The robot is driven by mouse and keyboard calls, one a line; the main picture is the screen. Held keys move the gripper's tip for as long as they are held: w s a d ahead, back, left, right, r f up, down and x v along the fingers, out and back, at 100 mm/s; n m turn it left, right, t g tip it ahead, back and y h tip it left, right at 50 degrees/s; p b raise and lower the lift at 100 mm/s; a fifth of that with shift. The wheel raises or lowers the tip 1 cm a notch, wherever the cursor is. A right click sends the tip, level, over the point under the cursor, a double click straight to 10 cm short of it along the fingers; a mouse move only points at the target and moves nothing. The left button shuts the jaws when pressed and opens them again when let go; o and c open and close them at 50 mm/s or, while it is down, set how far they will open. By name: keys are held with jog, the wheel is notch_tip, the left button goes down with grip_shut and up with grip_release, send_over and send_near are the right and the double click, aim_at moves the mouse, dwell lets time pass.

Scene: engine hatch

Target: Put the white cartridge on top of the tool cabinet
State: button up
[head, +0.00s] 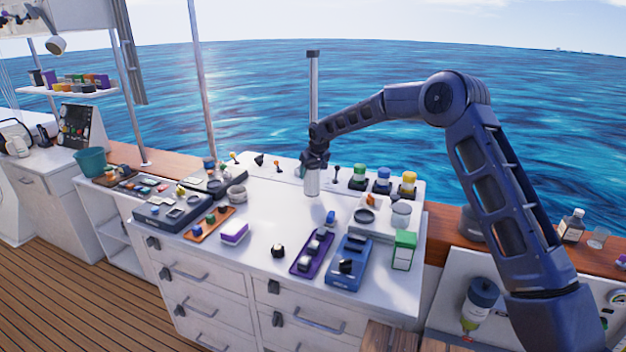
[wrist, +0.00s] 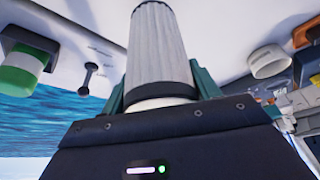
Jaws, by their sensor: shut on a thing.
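The white cartridge (head: 312,183) is a pale upright cylinder hanging below my gripper (head: 314,165) over the back middle of the white cabinet top. In the wrist view the cartridge (wrist: 160,45) shows a ribbed pale body with a dark band near the fingers. My gripper (wrist: 160,95) is shut on it, with green fingers on either side. The white drawer cabinet (head: 265,212), which I take for the tool cabinet, stands below. I cannot tell whether the cartridge's lower end touches its top.
The top holds a purple tray (head: 312,252), a blue box (head: 348,262), a green-and-white box (head: 404,250), a purple-and-white block (head: 235,232) and a dark case (head: 173,212). Bottles with green, blue and yellow caps (head: 383,180) stand right of my gripper. Bare surface lies left of and in front of the cartridge.

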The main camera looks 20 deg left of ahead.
aim_at(311, 179)
jog(key=shift+f, duration=1.65)
jog(key=shift+f, duration=0.2)
jog(key=o, duration=1)
jog(key=v, duration=1.2)
jog(key=shift+r, duration=0.25)
